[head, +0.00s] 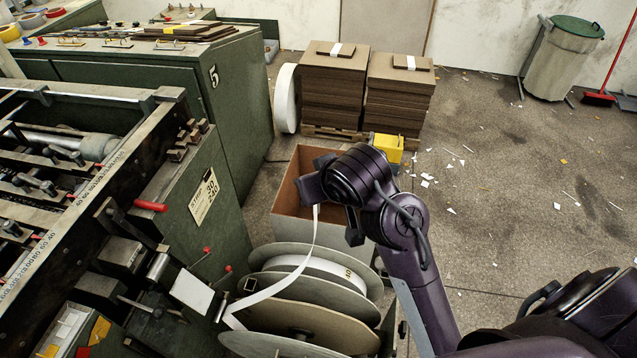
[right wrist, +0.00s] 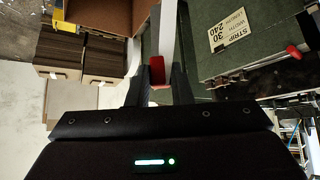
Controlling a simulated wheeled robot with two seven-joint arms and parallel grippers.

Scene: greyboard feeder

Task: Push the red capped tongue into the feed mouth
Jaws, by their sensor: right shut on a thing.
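The tongue is the free end of a long white strip (head: 313,240), with a red cap (right wrist: 157,72). My right gripper (right wrist: 158,80) is shut on the capped end, and the cap shows between its two fingers in the right wrist view. In the head view my right gripper (head: 317,196) is above the open carton, and the strip hangs from it down to the reels. The cap is hidden there. The green machine (head: 205,195) is to the left, apart from the tongue. I cannot clearly make out its feed mouth. My left gripper is out of view.
Large strip reels (head: 300,325) stand below my right arm. A cardboard carton (head: 286,192) is behind them. A red-handled lever (head: 150,206) and a white plate (head: 192,291) jut from the machine. Board stacks (head: 333,85) and a yellow box (head: 387,147) are behind; right-hand floor is mostly clear.

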